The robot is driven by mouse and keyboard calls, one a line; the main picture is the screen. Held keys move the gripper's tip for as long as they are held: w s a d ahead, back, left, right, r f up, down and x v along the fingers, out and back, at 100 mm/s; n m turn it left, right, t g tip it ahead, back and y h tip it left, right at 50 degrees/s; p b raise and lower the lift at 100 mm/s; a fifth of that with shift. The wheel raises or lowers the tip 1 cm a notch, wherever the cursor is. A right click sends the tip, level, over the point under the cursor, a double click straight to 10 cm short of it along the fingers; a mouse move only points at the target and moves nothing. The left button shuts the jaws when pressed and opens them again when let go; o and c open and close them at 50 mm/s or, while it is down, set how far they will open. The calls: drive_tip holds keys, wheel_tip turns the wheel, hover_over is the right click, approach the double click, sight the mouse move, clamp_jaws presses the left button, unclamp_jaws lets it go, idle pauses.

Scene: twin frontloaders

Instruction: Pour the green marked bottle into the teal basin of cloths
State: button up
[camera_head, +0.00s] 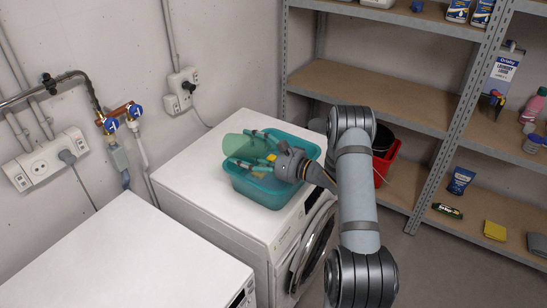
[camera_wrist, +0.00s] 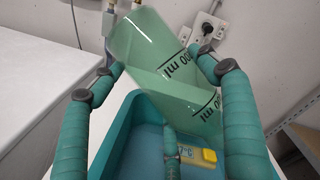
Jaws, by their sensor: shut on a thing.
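A see-through green container with black "ml" markings, which I take for the bottle, is in my gripper (camera_head: 258,152). The green bottle (camera_head: 236,146) is at the back left of the teal basin (camera_head: 262,192) and looks tilted. In the wrist view the bottle (camera_wrist: 150,50) is between my teal-wrapped fingers (camera_wrist: 157,62), which are shut on it. The basin (camera_wrist: 118,130) is below it, on the white front-loader (camera_head: 190,165). A yellow item (camera_wrist: 208,156) shows in the basin, partly behind a finger.
A second white machine (camera_head: 110,255) stands in front at the left. A metal rack (camera_head: 385,97) with wooden shelves holds bottles and packages on the right. A dark bucket and a red one (camera_head: 388,160) stand behind my arm. Pipes and sockets line the wall.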

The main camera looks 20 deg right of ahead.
drive_tip(key=shift+a+r, duration=0.1)
drive_tip(key=shift+r, duration=0.05)
drive_tip(key=shift+w+d+r+m, duration=0.1)
drive_tip(key=shift+d+r+m, duration=0.05)
drive_tip(key=shift+d+m, duration=0.15)
drive_tip(key=shift+r, duration=0.1)
drive_tip(key=shift+a, duration=0.1)
drive_tip(key=shift+r, duration=0.1)
drive_tip(key=shift+d+m+t, duration=0.2)
drive_tip(key=shift+m+t, duration=0.1)
drive_tip(key=shift+r, duration=0.15)
drive_tip(key=shift+r, duration=0.1)
